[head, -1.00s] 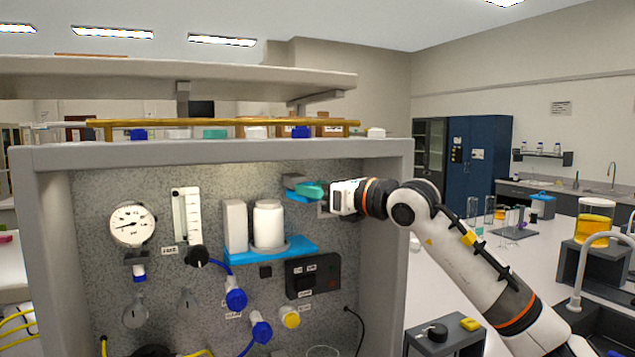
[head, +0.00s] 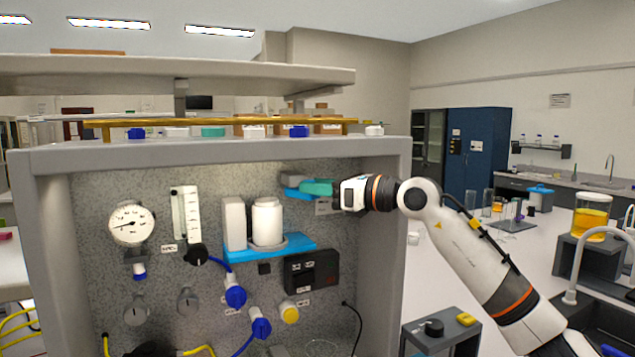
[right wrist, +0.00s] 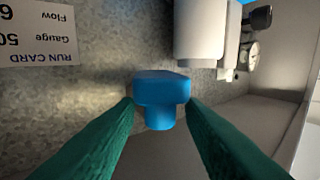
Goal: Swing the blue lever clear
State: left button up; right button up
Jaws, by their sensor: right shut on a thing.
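The blue lever (right wrist: 161,88) ends in a blocky blue handle, seen between my green fingers in the right wrist view. In the head view, a small blue part of it (head: 292,193) shows beside my fingertips at the upper right of the speckled panel. My right gripper (head: 312,187) comes in from the right and is shut on the handle. The fingers hide much of the lever in the head view, so its pivot is not clear. My left gripper is in neither view.
A white cylinder (head: 267,221) stands on a blue bracket (head: 300,245) left of and below the gripper. A black switch box (head: 312,270) is lower down. The rig's grey right frame post (head: 385,260) is close under my right forearm. A run card (right wrist: 38,33) shows on the panel.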

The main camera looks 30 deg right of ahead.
jog(key=shift+w+d+r+n+g+y+p, duration=0.15)
jog(key=shift+d+n+g+y+p, duration=0.1)
jog(key=shift+n+g+y, duration=0.3)
jog(key=shift+w+d+f+n+g+y+p, duration=0.1)
jog(key=shift+w+d+n+g+y+p, duration=0.2)
jog(key=shift+y, duration=0.35)
jog(key=shift+d+r+n+g+y+p, duration=0.15)
jog(key=shift+n+g+y+p, duration=0.1)
jog(key=shift+n+g+y, duration=0.3)
jog(key=shift+f+n+g+y, duration=0.2)
jog(key=shift+n+g+y, duration=0.1)
jog(key=shift+y, duration=0.05)
grip_shut()
jog(key=o, duration=0.7)
grip_release()
jog(key=shift+w, duration=0.1)
jog(key=shift+c, duration=0.2)
jog(key=shift+f, duration=0.1)
